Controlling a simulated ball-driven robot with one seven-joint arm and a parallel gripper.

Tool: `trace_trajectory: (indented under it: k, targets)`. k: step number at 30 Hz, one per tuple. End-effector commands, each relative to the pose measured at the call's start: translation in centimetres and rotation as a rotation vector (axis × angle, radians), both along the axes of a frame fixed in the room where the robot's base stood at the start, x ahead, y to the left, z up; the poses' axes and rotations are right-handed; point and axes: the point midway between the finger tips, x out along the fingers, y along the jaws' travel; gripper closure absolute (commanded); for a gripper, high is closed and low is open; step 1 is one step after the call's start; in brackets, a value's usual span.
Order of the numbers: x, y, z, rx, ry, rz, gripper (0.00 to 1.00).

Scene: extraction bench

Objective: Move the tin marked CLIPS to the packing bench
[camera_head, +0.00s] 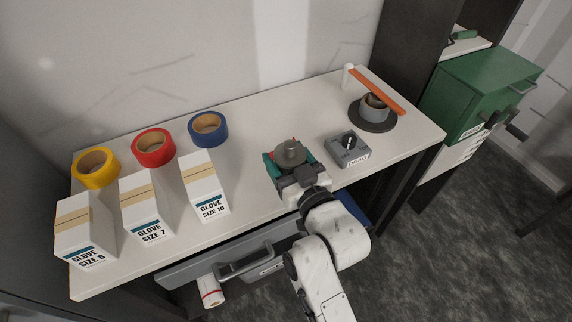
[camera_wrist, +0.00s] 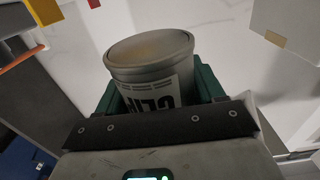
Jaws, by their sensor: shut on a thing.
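The tin marked CLIPS (camera_wrist: 152,72) is a grey lidded tin with a white label. In the wrist view it sits between the green fingers of my gripper (camera_wrist: 155,95), and the start of its lettering shows. In the head view my gripper (camera_head: 289,166) is over the front part of the white bench, shut on the tin (camera_head: 290,153), with the lid on top. I cannot tell whether the tin's base touches the bench top. No packing bench can be made out by a label.
On the white bench (camera_head: 262,120) stand three glove boxes (camera_head: 145,208), three tape rolls (camera_head: 153,147), a grey switch box (camera_head: 347,149) and a round dark stand (camera_head: 372,113) with an orange bar (camera_head: 376,92). A green cabinet (camera_head: 480,88) stands right.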

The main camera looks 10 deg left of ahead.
Motion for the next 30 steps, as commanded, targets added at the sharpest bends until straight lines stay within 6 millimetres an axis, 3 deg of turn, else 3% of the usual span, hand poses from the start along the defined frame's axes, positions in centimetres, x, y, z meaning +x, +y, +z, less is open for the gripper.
trace_trajectory:
  k: [7, 15, 28, 29, 30]
  targets:
    - [1.3, 0.3, -1.3, 0.002, -0.003, 0.0, 0.85]
    - [1.5, 0.3, -4.3, 0.003, -0.003, -0.001, 0.85]
    - [1.5, 0.3, -5.0, 0.002, -0.005, 0.0, 0.85]
    - [1.4, 0.3, -5.0, 0.001, -0.001, 0.0, 0.3]
    - [1.4, 0.3, -5.0, 0.001, -0.001, 0.0, 0.27]
